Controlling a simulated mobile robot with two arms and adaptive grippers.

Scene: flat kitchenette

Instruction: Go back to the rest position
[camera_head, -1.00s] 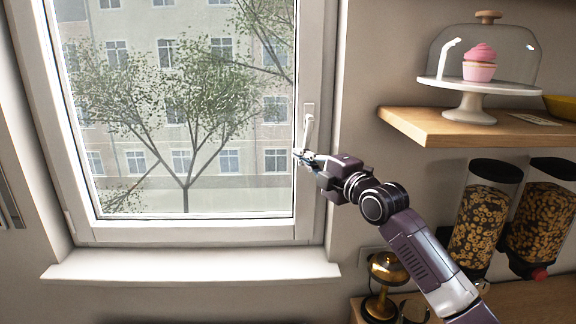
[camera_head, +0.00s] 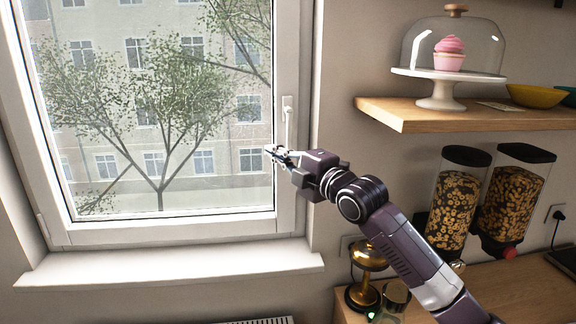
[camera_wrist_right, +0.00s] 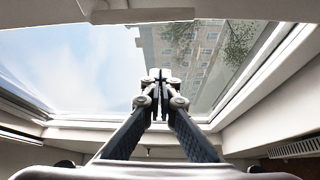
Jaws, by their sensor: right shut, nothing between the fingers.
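My right gripper (camera_head: 274,153) is in front of the right side of the window frame, just below and left of the window handle (camera_head: 288,117). In the right wrist view my right gripper (camera_wrist_right: 160,76) has its fingertips together with nothing between them. The window (camera_head: 160,110) is in a white frame and looks closed in the head view. The handle hangs downward, and the gripper appears apart from it. My right arm reaches in from the lower right. My left gripper is not in view.
A wooden shelf (camera_head: 420,116) at the right carries a glass-domed cake stand (camera_head: 440,103) with a pink cupcake (camera_head: 449,54). Cereal dispensers (camera_head: 455,205) hang below. A golden lamp-like object (camera_head: 368,258) stands on the wooden counter (camera_head: 510,290). A white sill (camera_head: 170,264) juts below the window.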

